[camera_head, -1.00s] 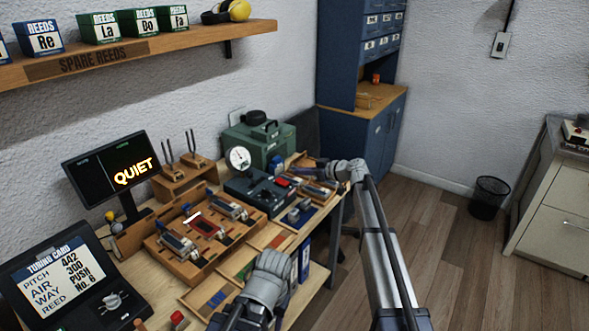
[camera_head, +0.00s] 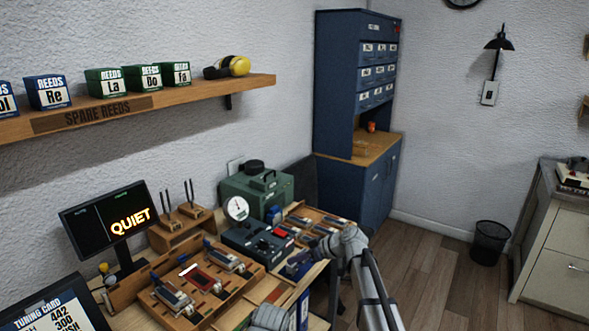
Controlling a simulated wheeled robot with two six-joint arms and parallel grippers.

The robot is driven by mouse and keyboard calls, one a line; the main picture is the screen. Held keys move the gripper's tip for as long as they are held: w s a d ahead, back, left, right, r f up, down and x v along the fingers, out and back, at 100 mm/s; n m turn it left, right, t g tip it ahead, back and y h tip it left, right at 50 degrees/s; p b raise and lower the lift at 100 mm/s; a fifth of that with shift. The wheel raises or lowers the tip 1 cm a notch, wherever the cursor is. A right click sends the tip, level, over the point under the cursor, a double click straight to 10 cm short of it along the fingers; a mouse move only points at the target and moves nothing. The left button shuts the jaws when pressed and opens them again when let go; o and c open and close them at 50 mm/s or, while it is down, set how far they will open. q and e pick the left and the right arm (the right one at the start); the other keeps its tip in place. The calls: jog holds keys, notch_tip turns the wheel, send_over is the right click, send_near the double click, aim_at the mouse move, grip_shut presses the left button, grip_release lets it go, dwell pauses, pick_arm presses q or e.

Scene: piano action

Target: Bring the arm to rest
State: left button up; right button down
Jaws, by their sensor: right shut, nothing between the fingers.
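My right arm comes in from the bottom right, and its grey wrist is over the right front edge of the workbench (camera_head: 318,272). My right gripper (camera_head: 303,263) points left, low over the front right of the bench, with its fingers shut and empty. The fingertips are small and dark against the tools behind them. The grey top of my left arm's end shows at the bottom edge; its fingers cannot be made out.
A wooden reed tray (camera_head: 155,312), a black tester with a red part (camera_head: 258,243) and a green gauge machine (camera_head: 250,195) crowd the bench. A monitor (camera_head: 108,222) reads QUIET. A blue cabinet (camera_head: 340,110) and a bin (camera_head: 489,242) stand beyond; floor is free at right.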

jog(key=s+a+f+m+g+h, duration=0.1)
jog(key=s+f, duration=0.1)
jog(key=s, duration=0.5)
jog(key=s+a+f+g+h, duration=0.2)
jog(key=s, duration=0.5)
jog(key=s+d+f+m+h, duration=0.1)
jog(key=s+d+h, duration=0.1)
jog(key=s, duration=0.4)
jog(key=s+d+f+m+g+h, duration=0.1)
jog(key=s+d+m+h, duration=0.1)
jog(key=s, duration=0.5)
jog(key=s+d+f+m+g+h, duration=0.1)
jog(key=s+d+m+h, duration=0.1)
jog(key=s, duration=0.5)
jog(key=shift+d+f+h+p, duration=0.3)
jog(key=shift+d+h+p, duration=0.15)
jog(key=shift+h, duration=0.45)
